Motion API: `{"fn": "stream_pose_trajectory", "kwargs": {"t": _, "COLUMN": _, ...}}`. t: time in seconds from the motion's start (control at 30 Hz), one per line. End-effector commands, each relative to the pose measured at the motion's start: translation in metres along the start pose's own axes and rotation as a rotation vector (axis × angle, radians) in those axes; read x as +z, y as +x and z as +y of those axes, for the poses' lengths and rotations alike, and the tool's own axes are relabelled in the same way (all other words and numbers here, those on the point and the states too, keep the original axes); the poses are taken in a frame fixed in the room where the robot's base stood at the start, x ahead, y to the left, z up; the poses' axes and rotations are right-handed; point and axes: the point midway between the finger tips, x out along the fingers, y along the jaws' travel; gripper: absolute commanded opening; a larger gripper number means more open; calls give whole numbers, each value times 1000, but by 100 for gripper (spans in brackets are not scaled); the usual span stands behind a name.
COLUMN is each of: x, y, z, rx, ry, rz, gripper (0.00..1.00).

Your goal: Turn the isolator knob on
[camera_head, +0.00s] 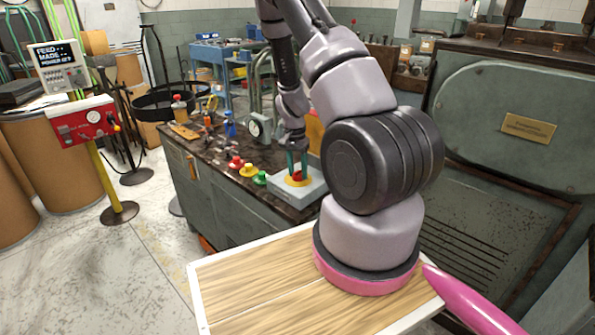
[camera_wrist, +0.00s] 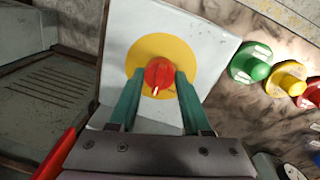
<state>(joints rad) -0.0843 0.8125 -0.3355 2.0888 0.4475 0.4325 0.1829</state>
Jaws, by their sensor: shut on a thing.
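The isolator knob (camera_wrist: 158,75) is red with a white pointer mark and sits on a yellow disc (camera_wrist: 188,55) on a pale grey box (camera_wrist: 213,35). In the wrist view my gripper (camera_wrist: 158,84) has its two green fingers on either side of the knob, shut on it. The white mark points toward my gripper's palm, slightly left. In the head view the knob (camera_head: 297,176) shows small between the fingers, and the grey box (camera_head: 312,189) stands on the bench's near corner. The lower face of the box is partly hidden by my gripper.
Green (camera_head: 260,178), yellow (camera_head: 249,170) and red (camera_head: 236,162) knobs lie in a row on the dark bench (camera_head: 212,152) beside the box. A dial gauge (camera_head: 255,128) stands behind them. A large green machine (camera_head: 490,130) is at right. A red panel (camera_head: 86,121) stands at left.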

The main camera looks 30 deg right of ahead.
Motion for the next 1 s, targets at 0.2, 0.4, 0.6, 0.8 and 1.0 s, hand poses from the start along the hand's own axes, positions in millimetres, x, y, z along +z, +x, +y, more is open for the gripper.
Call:
{"fn": "stream_pose_trajectory", "kwargs": {"t": 0.2, "x": -1, "y": 0, "z": 0, "rx": -1, "ry": 206, "rz": -12, "gripper": 0}}
{"fn": "stream_pose_trajectory", "kwargs": {"t": 0.4, "x": -2, "y": -1, "z": 0, "rx": -2, "ry": 394, "rz": -26, "gripper": 0}}
{"fn": "stream_pose_trajectory", "kwargs": {"t": 0.6, "x": -2, "y": -1, "z": 0, "rx": -2, "ry": 566, "rz": -38, "gripper": 0}}
{"fn": "stream_pose_trajectory", "kwargs": {"t": 0.8, "x": -2, "y": 0, "z": 1, "rx": -2, "ry": 702, "rz": -47, "gripper": 0}}
{"fn": "stream_pose_trajectory", "kwargs": {"t": 1.0, "x": -2, "y": 0, "z": 1, "rx": -2, "ry": 792, "rz": -54, "gripper": 0}}
